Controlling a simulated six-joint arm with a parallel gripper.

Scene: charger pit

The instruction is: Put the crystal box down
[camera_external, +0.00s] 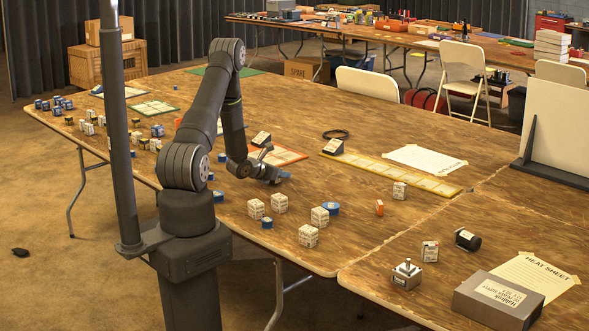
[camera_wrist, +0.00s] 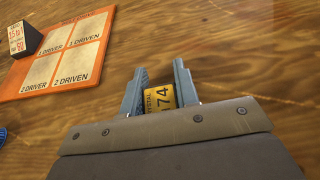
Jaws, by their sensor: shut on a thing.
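The crystal box (camera_wrist: 159,101) shows in the wrist view as a small box with a yellow face, dark lettering and the number 74. It sits between the two blue-grey fingers of my gripper (camera_wrist: 159,80), which are shut on it. Part of the box is hidden by the gripper body. In the external view my gripper (camera_external: 281,176) is low over the wooden table (camera_external: 370,225), just in front of the orange board. I cannot make out the box there, nor tell whether it touches the table.
An orange board (camera_wrist: 64,58) marked 1 DRIVER and 2 DRIVEN lies left in the wrist view, with a dark block (camera_wrist: 23,39) on it. Several white boxes (camera_external: 279,203) stand in front of my gripper. A yellow strip (camera_external: 392,173) lies right; bare wood lies between.

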